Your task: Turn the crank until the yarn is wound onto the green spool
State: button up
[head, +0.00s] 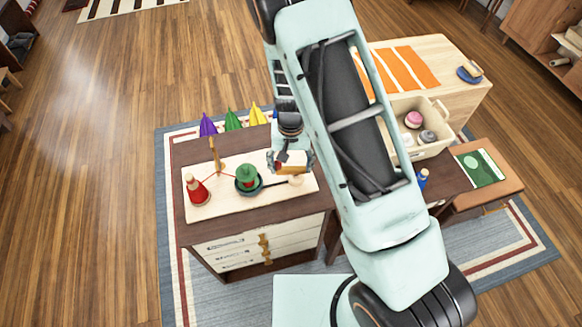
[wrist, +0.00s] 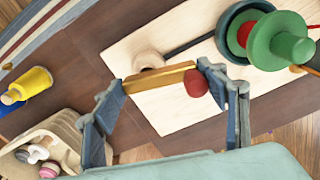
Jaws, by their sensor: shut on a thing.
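The green spool (head: 246,174) stands upright in a dark round base on a pale board (head: 222,212); it also shows in the wrist view (wrist: 285,42). Some red yarn (wrist: 243,34) shows low on the spool. A red yarn cone (head: 197,191) stands at the board's left, near a thin wooden post (head: 215,155). A dark shaft (wrist: 190,43) runs from the base to a pale wooden hub (wrist: 148,60). My gripper (head: 291,163) is shut on the golden crank (wrist: 160,78), whose red knob (wrist: 196,84) sits by the right finger. My arm hides part of the desk.
Purple, green and yellow pointed things (head: 232,119) stand behind the desk. A cream bin (head: 430,148) with small round items is at right, next to a wooden table (head: 450,95). A yellow spool (wrist: 35,84) shows in the wrist view. The board's front is clear.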

aim_at(291, 167)
jog(key=shift+w+m, duration=0.15)
jog(key=shift+m, duration=0.8)
jog(key=shift+w+m, duration=0.15)
jog(key=shift+m, duration=0.8)
jog(key=o, duration=1.2)
jog(key=shift+c, duration=0.2)
jog(key=shift+r, duration=0.15)
notch_tip(291, 167, up, 12)
